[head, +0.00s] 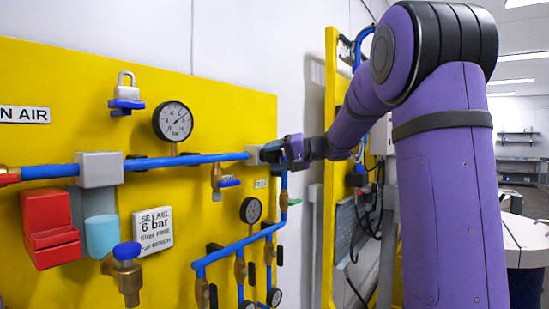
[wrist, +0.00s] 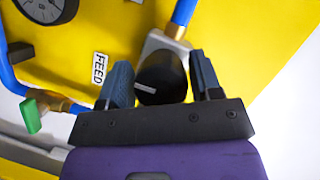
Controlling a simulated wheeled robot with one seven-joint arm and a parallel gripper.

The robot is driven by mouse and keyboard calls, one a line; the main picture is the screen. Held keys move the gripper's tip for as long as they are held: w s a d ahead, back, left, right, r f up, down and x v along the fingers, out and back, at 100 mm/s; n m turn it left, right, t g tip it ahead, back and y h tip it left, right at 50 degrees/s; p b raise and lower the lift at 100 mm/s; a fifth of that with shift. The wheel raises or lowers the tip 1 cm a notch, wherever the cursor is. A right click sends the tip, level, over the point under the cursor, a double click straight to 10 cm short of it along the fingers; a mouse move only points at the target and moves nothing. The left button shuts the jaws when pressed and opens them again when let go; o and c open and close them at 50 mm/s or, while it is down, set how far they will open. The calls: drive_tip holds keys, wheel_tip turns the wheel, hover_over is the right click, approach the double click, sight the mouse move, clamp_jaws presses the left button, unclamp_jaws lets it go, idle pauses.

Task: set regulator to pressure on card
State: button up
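The regulator has a grey body (wrist: 166,42) and a black knob (wrist: 162,80) with a white line, seen in the wrist view. My gripper (wrist: 162,68) has one finger on each side of the knob. The fingers look slightly spread, with thin gaps beside it; contact is unclear. In the head view my gripper (head: 282,150) is at the right end of the blue pipe and hides most of the regulator.
A smaller gauge (head: 251,210) and several valves sit lower on the yellow panel (head: 60,100). Blue pipes (head: 225,250) run below my gripper. A padlock (head: 126,95), a red box (head: 50,230) and a "FEED" label (wrist: 99,68) are on the panel.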

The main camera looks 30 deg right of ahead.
drive_tip(key=shift+o, duration=1)
drive_tip(key=v, duration=1.1)
drive_tip(key=s+a+f+n+g+h, duration=0.1)
drive_tip(key=s+a+f+g+h, duration=0.2)
drive_tip(key=s+a, duration=0.45)
drive_tip(key=s+a+f+n+g, duration=0.1)
drive_tip(key=s+a+f+g, duration=0.35)
drive_tip(key=a, duration=0.55)
drive_tip(key=s+a+f+n+h, duration=0.1)
drive_tip(key=s+a+f+h, duration=0.1)
drive_tip(key=s+f, duration=0.3)
drive_tip(key=s+a+f+n+h, duration=0.1)
drive_tip(key=s+f+h, duration=0.3)
drive_tip(key=s, duration=0.4)
drive_tip(key=shift+s+a+f+t+h, duration=0.35)
drive_tip(key=shift+a+h, duration=0.25)
drive_tip(key=shift+a, duration=0.25)
